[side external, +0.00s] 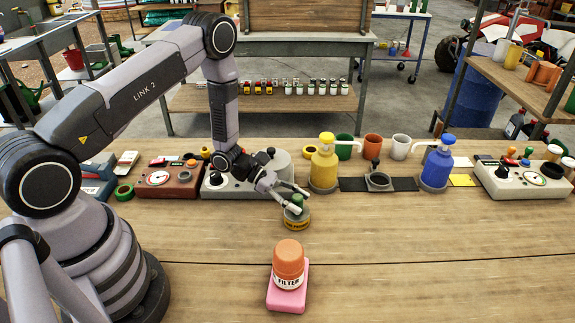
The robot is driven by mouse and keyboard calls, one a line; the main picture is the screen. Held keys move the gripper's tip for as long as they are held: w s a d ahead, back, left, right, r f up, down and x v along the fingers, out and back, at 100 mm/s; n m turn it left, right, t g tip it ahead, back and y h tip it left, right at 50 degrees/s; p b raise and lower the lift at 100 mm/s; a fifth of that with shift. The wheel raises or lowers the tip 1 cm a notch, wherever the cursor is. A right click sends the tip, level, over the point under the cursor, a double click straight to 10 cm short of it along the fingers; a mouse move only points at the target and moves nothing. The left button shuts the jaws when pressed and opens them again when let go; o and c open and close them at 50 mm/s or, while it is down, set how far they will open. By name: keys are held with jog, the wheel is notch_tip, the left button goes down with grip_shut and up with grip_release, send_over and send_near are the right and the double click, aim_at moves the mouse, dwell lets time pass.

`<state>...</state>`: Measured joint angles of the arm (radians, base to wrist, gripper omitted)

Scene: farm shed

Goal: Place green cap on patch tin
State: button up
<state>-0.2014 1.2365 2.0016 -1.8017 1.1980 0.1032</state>
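The patch tin (293,222), a short round tin with a yellow-orange label band, stands on the wooden table near the middle. The small green cap (297,199) shows right above the tin's grey top. It looks upright, but I cannot tell if it rests on the tin or is just over it. My gripper (298,200) reaches in from the upper left, with its two fingers apart on either side of the cap. The view is too small to tell whether the fingers press on the cap.
An orange-lidded filter jar (289,264) stands on a pink block (287,299) in front of the tin. A yellow pump bottle (324,167) and a blue one (437,170) stand behind to the right. Instrument boxes line the back. The right front table is clear.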

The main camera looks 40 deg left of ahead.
jog(key=shift+o, duration=0.4)
jog(key=shift+a+r, duration=0.1)
jog(key=shift+r, duration=0.15)
jog(key=v, duration=1.1)
jog(key=s+d+r+m+g+y, duration=0.25)
jog(key=r+m, duration=0.35)
jog(key=r, duration=0.3)
jog(key=s+d+r+m+g+y, duration=0.1)
jog(key=s+d+r+m+g, duration=0.2)
jog(key=r+m, duration=0.45)
jog(key=s+a+r+m+t+y, duration=0.2)
jog(key=s+r+m+t+y, duration=0.1)
jog(key=s+r, duration=0.4)
jog(key=s+a+r+m+t+y, duration=0.3)
jog(key=s+r+m+y, duration=0.3)
jog(key=s, duration=0.3)
jog(key=shift+s+a+r, duration=0.2)
jog(key=shift+s+r, duration=0.2)
jog(key=shift+r, duration=0.5)
